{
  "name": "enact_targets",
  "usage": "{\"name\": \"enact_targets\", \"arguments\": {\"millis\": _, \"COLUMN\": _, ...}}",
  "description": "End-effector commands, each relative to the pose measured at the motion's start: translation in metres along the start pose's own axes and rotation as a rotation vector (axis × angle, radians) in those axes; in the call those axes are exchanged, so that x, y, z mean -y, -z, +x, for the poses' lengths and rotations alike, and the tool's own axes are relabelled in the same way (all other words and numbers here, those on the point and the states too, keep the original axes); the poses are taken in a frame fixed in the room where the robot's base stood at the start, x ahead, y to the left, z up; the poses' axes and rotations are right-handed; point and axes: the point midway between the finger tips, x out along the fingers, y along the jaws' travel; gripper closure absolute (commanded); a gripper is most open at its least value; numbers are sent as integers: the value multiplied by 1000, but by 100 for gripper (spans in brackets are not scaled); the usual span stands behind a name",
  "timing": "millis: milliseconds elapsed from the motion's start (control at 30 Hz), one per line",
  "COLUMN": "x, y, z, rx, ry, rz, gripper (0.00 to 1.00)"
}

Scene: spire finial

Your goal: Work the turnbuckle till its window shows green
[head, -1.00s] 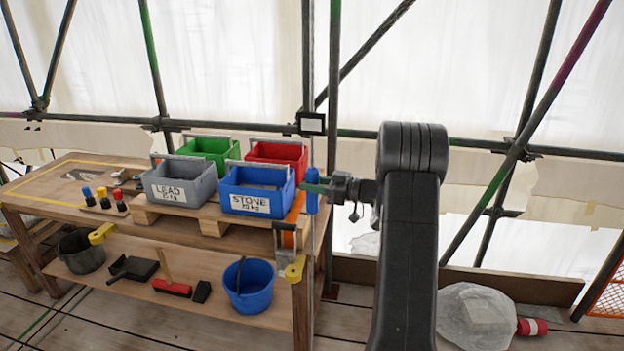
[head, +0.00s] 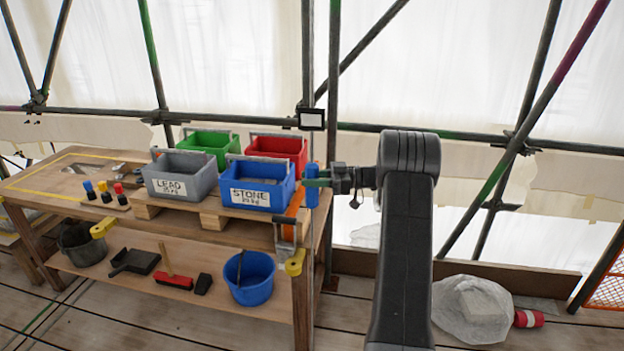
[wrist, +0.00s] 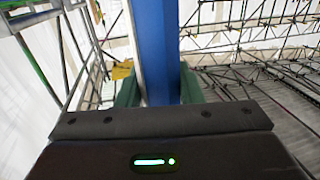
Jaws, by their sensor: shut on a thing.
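The turnbuckle's blue body (head: 312,188) stands upright at the right end of the bench, in line with a thin upright rod. My gripper (head: 313,182) reaches it from the right, with its green fingers shut on the blue body. In the wrist view the blue body (wrist: 158,50) runs up between the two green fingers (wrist: 158,92). I cannot make out the window or its colour in either view.
Grey LEAD (head: 178,176), blue STONE (head: 257,185), green (head: 207,146) and red (head: 277,147) boxes stand on the bench (head: 60,195), left of my gripper. An orange clamp (head: 291,215) is just below it. Scaffold poles (head: 333,90) rise close behind. A wrapped bundle (head: 472,309) lies on the floor at right.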

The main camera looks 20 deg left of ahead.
Motion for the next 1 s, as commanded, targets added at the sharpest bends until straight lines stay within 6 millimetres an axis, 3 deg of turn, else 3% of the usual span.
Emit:
{"name": "enact_targets", "arguments": {"millis": 67, "x": 0, "y": 1, "z": 0, "rx": -1, "ry": -1, "rz": -2, "gripper": 89}}
{"name": "enact_targets", "arguments": {"millis": 100, "x": 0, "y": 1, "z": 0, "rx": -1, "ry": -1, "rz": -2, "gripper": 65}}
{"name": "enact_targets", "arguments": {"millis": 200, "x": 0, "y": 1, "z": 0, "rx": -1, "ry": -1, "rz": -2, "gripper": 45}}
{"name": "enact_targets", "arguments": {"millis": 567, "x": 0, "y": 0, "z": -4, "rx": -1, "ry": -3, "rz": -2, "gripper": 45}}
{"name": "enact_targets", "arguments": {"millis": 733, "x": -1, "y": -2, "z": -30, "rx": -1, "ry": -5, "rz": -2, "gripper": 45}}
{"name": "enact_targets", "arguments": {"millis": 1000, "x": -1, "y": -2, "z": -92, "rx": -1, "ry": -5, "rz": -3, "gripper": 45}}
